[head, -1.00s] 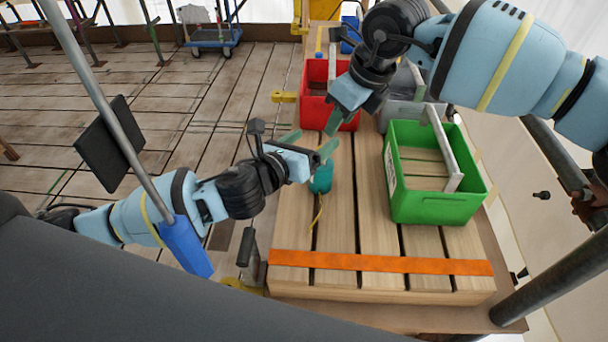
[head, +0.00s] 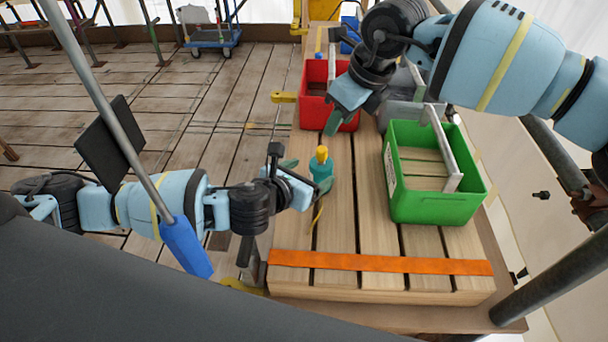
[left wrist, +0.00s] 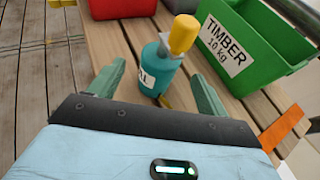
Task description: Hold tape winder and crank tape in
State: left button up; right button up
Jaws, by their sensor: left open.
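The tape winder (head: 322,170) is a teal body with a yellow knob on top. It stands on the slatted wooden table, with a yellow tape tail (head: 317,216) trailing toward the front. My left gripper (head: 308,177) is open at its left side, low and level. In the left wrist view the winder (left wrist: 158,76) shows ahead between the two green fingers, and the body looks clear of both. Its label is partly visible. My right gripper (head: 340,118) hangs above the table behind the winder, near the red crate; its finger opening is unclear.
A green crate (head: 436,208) labelled timber stands right of the winder. A red crate (head: 314,108) stands at the back, beside a grey container (head: 405,115). An orange strip (head: 380,263) crosses the table's front. The planks between winder and strip are mostly clear.

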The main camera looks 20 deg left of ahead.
pick_arm(q)
jog(key=shift+x, duration=3.05)
jog(key=c, duration=1.1)
